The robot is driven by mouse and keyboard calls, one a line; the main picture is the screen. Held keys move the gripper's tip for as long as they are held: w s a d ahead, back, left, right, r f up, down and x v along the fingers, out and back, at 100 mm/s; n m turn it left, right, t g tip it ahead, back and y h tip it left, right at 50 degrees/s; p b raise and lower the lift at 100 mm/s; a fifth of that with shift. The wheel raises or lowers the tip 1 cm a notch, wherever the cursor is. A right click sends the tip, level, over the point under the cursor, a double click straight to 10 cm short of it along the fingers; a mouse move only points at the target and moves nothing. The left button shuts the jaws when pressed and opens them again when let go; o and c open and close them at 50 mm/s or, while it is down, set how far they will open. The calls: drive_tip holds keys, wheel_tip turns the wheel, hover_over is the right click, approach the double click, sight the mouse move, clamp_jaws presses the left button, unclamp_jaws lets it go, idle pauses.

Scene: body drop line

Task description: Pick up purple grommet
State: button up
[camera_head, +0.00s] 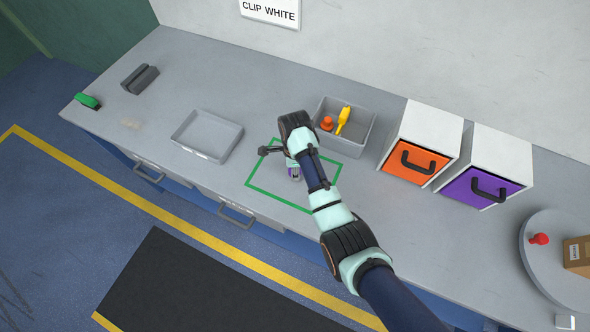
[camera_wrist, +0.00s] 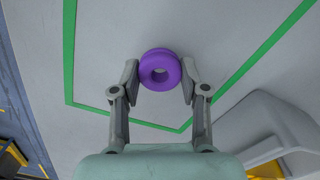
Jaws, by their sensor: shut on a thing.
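The purple grommet (camera_wrist: 147,81) is a thick ring with a round hole, seen between the two fingertips of my gripper (camera_wrist: 160,84) in the wrist view. A finger touches it on each side, and the gripper is shut on it. It is inside the green outlined square on the grey bench. In the head view only a small bit of the purple grommet (camera_head: 292,173) shows below my gripper (camera_head: 294,171); my arm hides much of the area. I cannot tell whether the grommet is touching the bench or lifted.
A grey bin (camera_head: 358,142) with orange and yellow items stands behind my arm. An empty grey tray (camera_head: 193,154) is left. Orange (camera_head: 408,165) and purple (camera_head: 478,189) drawer units stand right, then a round turntable (camera_head: 541,275) with a red item and a box.

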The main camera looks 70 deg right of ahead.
wheel_tip(320, 180, up, 19)
drive_tip(key=p, duration=1)
